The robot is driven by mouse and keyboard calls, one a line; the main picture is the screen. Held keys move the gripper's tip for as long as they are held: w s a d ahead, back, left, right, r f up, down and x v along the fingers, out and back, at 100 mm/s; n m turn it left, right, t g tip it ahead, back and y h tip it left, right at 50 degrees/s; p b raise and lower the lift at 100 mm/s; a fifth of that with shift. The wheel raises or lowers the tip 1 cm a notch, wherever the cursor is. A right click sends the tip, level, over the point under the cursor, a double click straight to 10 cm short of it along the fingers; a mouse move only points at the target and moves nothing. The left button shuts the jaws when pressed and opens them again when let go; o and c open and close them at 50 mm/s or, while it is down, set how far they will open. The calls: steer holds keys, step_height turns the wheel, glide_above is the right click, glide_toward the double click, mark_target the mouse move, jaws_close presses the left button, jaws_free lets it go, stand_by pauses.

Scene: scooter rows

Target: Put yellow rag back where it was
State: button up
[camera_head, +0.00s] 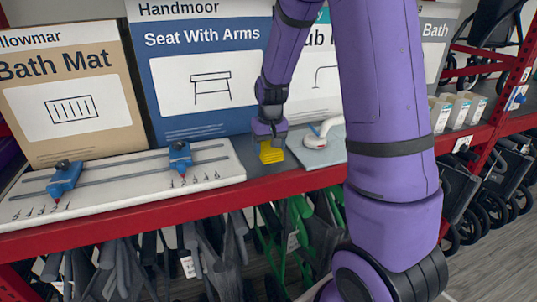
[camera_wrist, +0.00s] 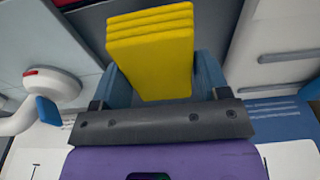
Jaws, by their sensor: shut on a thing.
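The yellow rag (camera_head: 270,153) is a folded, ribbed block below my gripper (camera_head: 269,141), at the shelf's front part. In the wrist view the rag (camera_wrist: 152,50) stands out between the two blue fingers of my gripper (camera_wrist: 163,80), which is shut on it. The rag is over the bare grey strip of shelf (camera_head: 262,183), between a white board and a grey-blue panel. I cannot tell whether it touches the shelf.
The white board (camera_head: 120,185) with blue clamps (camera_head: 66,178) is at left. The grey-blue panel (camera_head: 318,157) with a white handle fitting (camera_head: 325,128) is at right. Large boxes (camera_head: 208,75) stand behind.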

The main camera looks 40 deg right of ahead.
steer(key=shift+w+d, duration=0.35)
steer(key=shift+w, duration=0.05)
steer(key=shift+f, duration=1.8)
steer(key=shift+f, duration=0.1)
steer(key=o, duration=0.8)
